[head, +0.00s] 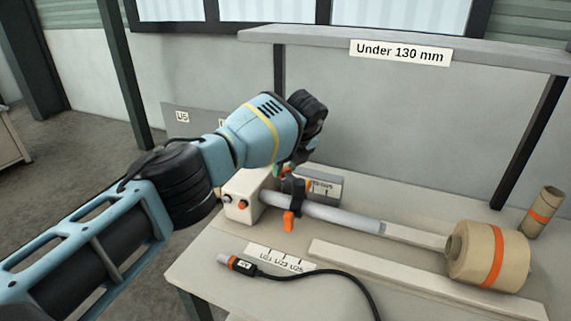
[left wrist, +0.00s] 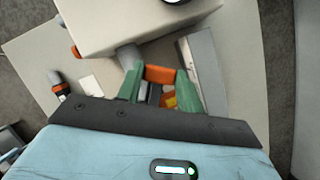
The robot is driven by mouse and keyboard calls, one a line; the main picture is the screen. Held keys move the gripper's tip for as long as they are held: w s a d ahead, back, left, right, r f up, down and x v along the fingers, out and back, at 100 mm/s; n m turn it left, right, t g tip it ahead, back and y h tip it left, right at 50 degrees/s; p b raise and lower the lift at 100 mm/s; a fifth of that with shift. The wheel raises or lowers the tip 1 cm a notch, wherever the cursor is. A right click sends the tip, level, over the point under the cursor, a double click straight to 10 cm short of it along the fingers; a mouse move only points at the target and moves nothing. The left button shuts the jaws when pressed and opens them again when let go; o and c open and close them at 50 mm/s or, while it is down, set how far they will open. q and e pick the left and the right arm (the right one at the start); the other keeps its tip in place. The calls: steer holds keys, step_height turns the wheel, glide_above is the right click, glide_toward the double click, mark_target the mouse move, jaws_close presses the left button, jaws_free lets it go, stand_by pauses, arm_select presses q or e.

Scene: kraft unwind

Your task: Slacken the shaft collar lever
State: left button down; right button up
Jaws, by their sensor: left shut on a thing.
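A dark shaft collar (head: 294,188) sits around the grey shaft (head: 335,215), close to the white block. An orange lever (head: 289,221) hangs below the collar on the near side. My left gripper (head: 284,170) is just above the shaft beside the collar, its fingers partly hidden by the wrist. In the left wrist view, the green fingers (left wrist: 157,82) are shut on an orange bar (left wrist: 159,74). I cannot tell how this bar joins the collar. The shaft (left wrist: 130,57) shows beside the left-hand fingertip. My right gripper is not in view.
The white block (head: 245,198) carries the shaft. A grey box (head: 325,186) stands close behind the collar. A brown roll (head: 488,253) is at the shaft's right end. A cabled plug (head: 240,266) lies in front. A shelf (head: 470,60) overhangs the bench's back.

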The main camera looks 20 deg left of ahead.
mark_target(291, 178)
arm_select(q)
steer(key=shift+s+a+n+g, duration=0.3)
steer(key=shift+s+n+g, duration=0.25)
steer(key=shift+n, duration=0.75)
steer(key=c, duration=0.9)
jaws_free()
steer(key=shift+v, duration=3.9)
steer(key=shift+s+d+f, duration=0.15)
